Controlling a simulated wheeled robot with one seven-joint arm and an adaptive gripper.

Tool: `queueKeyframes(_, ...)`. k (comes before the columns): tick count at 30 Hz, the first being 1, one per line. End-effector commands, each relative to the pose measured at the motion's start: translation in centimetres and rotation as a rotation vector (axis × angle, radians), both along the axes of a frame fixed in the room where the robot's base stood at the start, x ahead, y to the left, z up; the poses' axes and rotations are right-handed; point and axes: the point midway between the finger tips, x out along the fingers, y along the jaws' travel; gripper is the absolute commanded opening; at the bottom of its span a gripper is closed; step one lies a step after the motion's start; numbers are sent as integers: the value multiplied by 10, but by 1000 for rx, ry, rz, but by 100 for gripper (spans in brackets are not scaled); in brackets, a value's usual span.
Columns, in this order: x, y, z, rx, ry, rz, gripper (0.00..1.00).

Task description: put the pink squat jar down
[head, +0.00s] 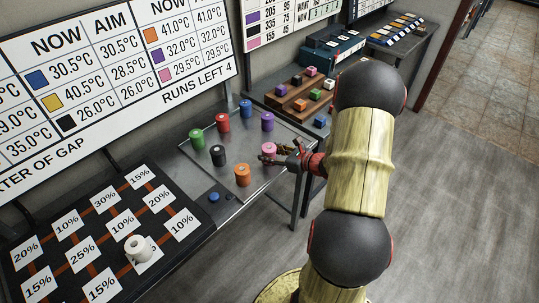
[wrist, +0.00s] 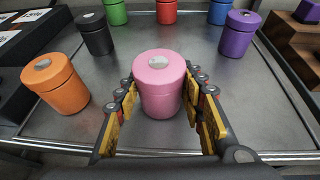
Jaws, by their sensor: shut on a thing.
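The pink squat jar (wrist: 158,86) stands upright between my gripper's two fingers in the wrist view. It has a pink lid with a pale round spot on top. In the head view the pink jar (head: 269,150) is at the right edge of the metal tray, partly covered by the gripper. My gripper (head: 280,153) reaches in from the right and is shut on the jar; its fingers (wrist: 161,105) lie on both sides of it. The jar's base looks at or close to the tray surface; I cannot tell whether it touches.
On the metal tray (head: 226,177) stand orange (head: 242,175), black (head: 218,155), green (head: 196,139), red (head: 222,122), blue (head: 246,109) and purple (head: 267,121) jars. A percentage board (head: 100,235) with a white jar (head: 137,247) is at left. Wooden racks (head: 300,92) with small blocks stand behind.

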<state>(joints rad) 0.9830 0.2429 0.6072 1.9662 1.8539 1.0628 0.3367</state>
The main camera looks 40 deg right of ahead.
Motion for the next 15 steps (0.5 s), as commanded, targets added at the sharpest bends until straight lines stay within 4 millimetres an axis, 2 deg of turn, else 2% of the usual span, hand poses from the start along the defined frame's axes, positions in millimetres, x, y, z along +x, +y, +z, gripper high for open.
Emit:
queueKeyframes(3, 0, 0, -3, 0, 0, 0, 10)
queueKeyframes(4, 0, 0, -4, 1, 0, 0, 40)
queueKeyframes(13, 0, 0, -3, 1, 0, 0, 57)
queueKeyframes(15, 0, 0, -3, 1, 0, 0, 57)
